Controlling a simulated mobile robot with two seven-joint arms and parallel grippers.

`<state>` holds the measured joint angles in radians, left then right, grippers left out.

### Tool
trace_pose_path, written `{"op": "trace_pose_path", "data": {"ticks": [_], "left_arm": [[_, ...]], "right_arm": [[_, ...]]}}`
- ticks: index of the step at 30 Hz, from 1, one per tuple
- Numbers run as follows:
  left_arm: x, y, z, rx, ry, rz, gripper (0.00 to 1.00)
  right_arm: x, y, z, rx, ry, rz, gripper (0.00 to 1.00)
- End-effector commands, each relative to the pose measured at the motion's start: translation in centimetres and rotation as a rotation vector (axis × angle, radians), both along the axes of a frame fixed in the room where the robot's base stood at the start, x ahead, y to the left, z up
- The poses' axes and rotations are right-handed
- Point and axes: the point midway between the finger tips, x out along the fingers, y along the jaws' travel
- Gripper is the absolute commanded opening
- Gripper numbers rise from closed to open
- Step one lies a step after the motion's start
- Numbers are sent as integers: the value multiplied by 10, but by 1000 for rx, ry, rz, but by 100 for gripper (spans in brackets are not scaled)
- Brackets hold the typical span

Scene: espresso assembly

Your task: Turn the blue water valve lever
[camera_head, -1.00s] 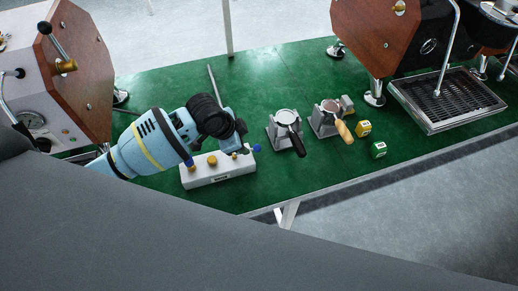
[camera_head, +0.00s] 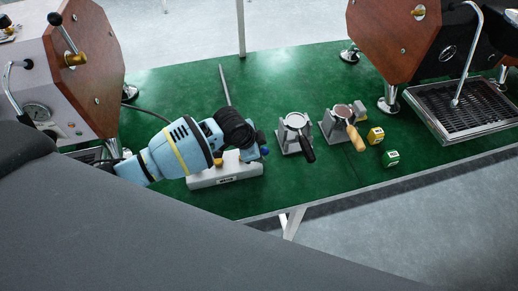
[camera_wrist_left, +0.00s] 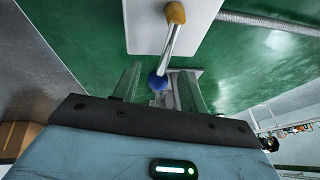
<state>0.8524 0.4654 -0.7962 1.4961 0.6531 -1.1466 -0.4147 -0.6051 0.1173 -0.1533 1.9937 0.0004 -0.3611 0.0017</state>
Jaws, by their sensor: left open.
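The blue water valve lever is a metal rod with a blue ball end (camera_wrist_left: 158,82); the blue ball also shows in the head view (camera_head: 265,151). The rod runs from a brass-coloured pivot (camera_wrist_left: 175,13) on the white valve block (camera_head: 225,176). My left gripper (camera_wrist_left: 160,90) is open, with its two fingers on either side of the blue ball; whether they touch it cannot be told. In the head view my left gripper (camera_head: 256,145) is over the block's right end, and my wrist hides part of the block. My right gripper is not in view.
Two portafilters on stands (camera_head: 297,135) (camera_head: 340,125) stand right of the block, with a yellow cube (camera_head: 375,135) and a green cube (camera_head: 392,158) nearby. Espresso machines stand at left (camera_head: 75,70) and right (camera_head: 395,50). A metal pipe (camera_head: 225,85) runs behind the block. The green table's (camera_head: 310,190) front strip is clear.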

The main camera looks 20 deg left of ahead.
Motion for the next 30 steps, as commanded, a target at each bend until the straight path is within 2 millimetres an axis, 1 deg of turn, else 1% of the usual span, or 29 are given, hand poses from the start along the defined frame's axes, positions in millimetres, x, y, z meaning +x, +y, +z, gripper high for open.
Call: {"op": "trace_pose_path", "data": {"ticks": [7,15,17,25,30], "left_arm": [[1,0,0,0,-1,0,43],[0,0,0,0,-1,0,7],[0,0,0,0,-1,0,0],[0,0,0,0,0,-2,0],[-2,0,0,2,1,-35,0]], "right_arm": [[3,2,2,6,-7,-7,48],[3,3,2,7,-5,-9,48],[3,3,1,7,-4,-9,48],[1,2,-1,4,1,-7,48],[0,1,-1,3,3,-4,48]]}}
